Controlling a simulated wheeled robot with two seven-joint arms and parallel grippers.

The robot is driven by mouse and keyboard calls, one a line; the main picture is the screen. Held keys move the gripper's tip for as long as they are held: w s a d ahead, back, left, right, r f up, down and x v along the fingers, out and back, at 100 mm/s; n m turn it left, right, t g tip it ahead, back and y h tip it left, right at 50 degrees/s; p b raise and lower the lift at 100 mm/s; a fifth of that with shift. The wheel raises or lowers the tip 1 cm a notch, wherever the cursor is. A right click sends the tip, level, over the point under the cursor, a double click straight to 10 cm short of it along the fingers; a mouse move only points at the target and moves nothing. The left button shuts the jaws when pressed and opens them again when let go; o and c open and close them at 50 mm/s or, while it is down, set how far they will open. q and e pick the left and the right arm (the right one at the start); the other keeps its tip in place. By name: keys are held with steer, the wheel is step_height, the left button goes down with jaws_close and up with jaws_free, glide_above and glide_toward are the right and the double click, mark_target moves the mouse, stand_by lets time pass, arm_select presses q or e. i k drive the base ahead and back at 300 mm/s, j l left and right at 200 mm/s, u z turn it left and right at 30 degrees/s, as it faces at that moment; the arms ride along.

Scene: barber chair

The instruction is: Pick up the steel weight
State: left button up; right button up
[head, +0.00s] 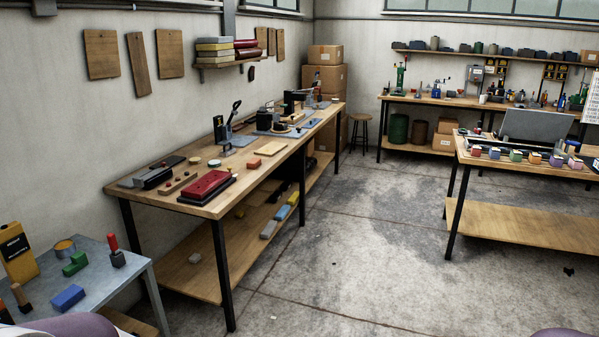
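I cannot pick out the steel weight with certainty. On the grey table (98,289) at the lower left stands a small dark block with an upright red handle (114,250). On the near end of the long wooden workbench (135,197) lies a dark and grey metal-looking piece (152,176), too small to identify. A red block on a black base (207,186) lies beside it. Neither gripper shows; only purple rounded parts, probably my arms, show at the bottom left and bottom right edges.
The grey table also holds a yellow box (17,252), a green block (76,263), a blue block (68,297) and a round tin (65,247). A second wooden bench (535,170) stands at right with several coloured blocks. The concrete floor (370,255) between is mostly clear.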

mark_target(230, 151)
steer(key=i, duration=3.5)
steer(key=i+u, duration=0.2)
steer(key=i, duration=0.35)
steer(key=i+l+u, duration=0.15)
steer(key=i, duration=0.35)
steer(key=i+l+u, duration=0.2)
steer(key=i, duration=0.35)
